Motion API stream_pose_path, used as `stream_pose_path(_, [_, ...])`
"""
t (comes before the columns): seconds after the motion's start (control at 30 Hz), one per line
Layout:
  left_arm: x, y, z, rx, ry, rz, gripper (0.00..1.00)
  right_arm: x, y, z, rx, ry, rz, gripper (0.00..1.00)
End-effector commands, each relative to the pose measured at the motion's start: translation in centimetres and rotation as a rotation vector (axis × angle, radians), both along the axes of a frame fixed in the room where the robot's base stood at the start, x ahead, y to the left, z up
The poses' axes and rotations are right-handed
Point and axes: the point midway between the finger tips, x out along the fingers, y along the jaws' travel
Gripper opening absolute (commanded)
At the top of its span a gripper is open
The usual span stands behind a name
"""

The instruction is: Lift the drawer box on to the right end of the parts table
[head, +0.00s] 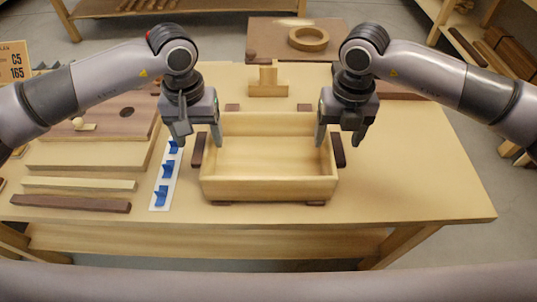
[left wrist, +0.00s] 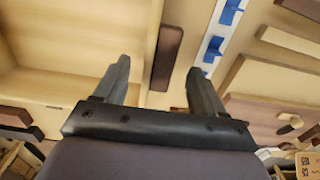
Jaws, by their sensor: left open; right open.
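The drawer box (head: 265,189) is an open, pale wooden box on the bench top. A dark handle (head: 198,150) is on its left side and another (head: 338,150) on its right. My left gripper (head: 198,137) is open over the left handle, one finger on each side of it as seen from above. In the left wrist view that handle (left wrist: 167,57) lies between the open fingers (left wrist: 158,88), with the box wall (left wrist: 138,40) beside it. My right gripper (head: 340,137) is open over the right handle. Neither gripper visibly grips. I cannot tell which surface is the parts table.
A white strip with blue clips (head: 162,182) lies close left of the box. Boards and bars (head: 80,185) cover the bench's left part. A wooden T-shaped block (head: 268,82) stands behind the box. The bench's right part (head: 420,165) is clear. A ring (head: 308,38) lies further back.

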Motion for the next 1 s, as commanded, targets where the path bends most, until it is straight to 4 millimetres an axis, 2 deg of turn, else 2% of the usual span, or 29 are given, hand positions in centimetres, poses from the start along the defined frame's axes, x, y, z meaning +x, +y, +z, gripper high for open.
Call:
stream_pose_path(0.2, [0.0, 0.0, -2.1, 0.000, 0.000, 0.001, 0.70, 0.0, 0.0, -2.2, 0.000, 0.001, 0.000, 0.70])
stream_pose_path(0.53, [0.0, 0.0, -2.5, 0.000, -0.001, 0.001, 0.70, 0.0, 0.0, -2.5, 0.001, 0.000, 0.000, 0.70])
stream_pose_path(0.57, [0.0, 0.0, -2.5, 0.000, -0.001, 0.001, 0.67, 0.0, 0.0, -2.5, 0.001, 0.000, 0.000, 0.67])
stream_pose_path(0.7, [0.0, 0.0, -2.5, 0.000, -0.001, 0.001, 0.21, 0.0, 0.0, -2.5, 0.000, 0.000, -0.001, 0.21])
stream_pose_path(0.77, [0.0, 0.0, -2.5, 0.000, -0.001, 0.001, 0.02, 0.0, 0.0, -2.5, 0.000, 0.000, -0.001, 0.02])
stream_pose_path(1.0, [0.1, 0.1, -2.3, 0.001, -0.003, 0.003, 0.00, 0.1, -0.1, -2.3, 0.000, -0.002, -0.002, 0.00])
